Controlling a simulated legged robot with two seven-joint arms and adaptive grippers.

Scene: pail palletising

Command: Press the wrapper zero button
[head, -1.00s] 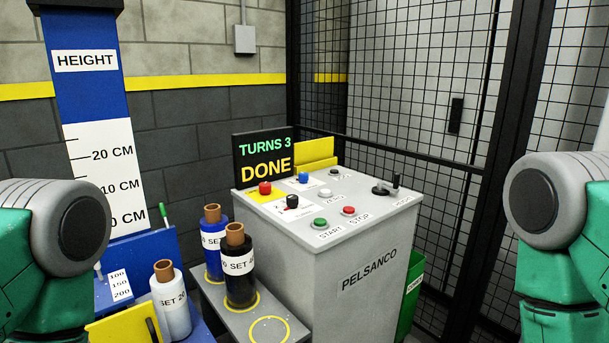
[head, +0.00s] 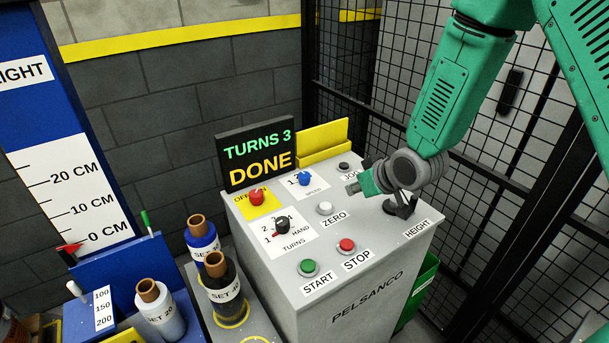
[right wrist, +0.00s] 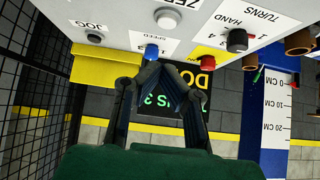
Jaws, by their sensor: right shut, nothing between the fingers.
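The wrapper's zero button (head: 325,208) is a white round cap on the grey console top (head: 268,238), with a ZERO label beside it. It also shows at the top of the right wrist view (right wrist: 167,18). My right gripper (head: 352,188) is above the console, to the right of and slightly behind the zero button in the head view, apart from it. In the right wrist view its dark fingers (right wrist: 160,76) come together at the tips, shut and empty. The display (head: 256,153) reads TURNS 3 DONE. My left gripper is out of view.
Near the zero button are the blue speed knob (head: 305,179), black turns knob (head: 282,225), red off/on knob (head: 257,196), jog button (head: 343,166), green start (head: 308,267) and red stop (head: 347,245). The height lever (head: 402,207) stands under my right wrist. Film rolls (head: 222,282) stand left.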

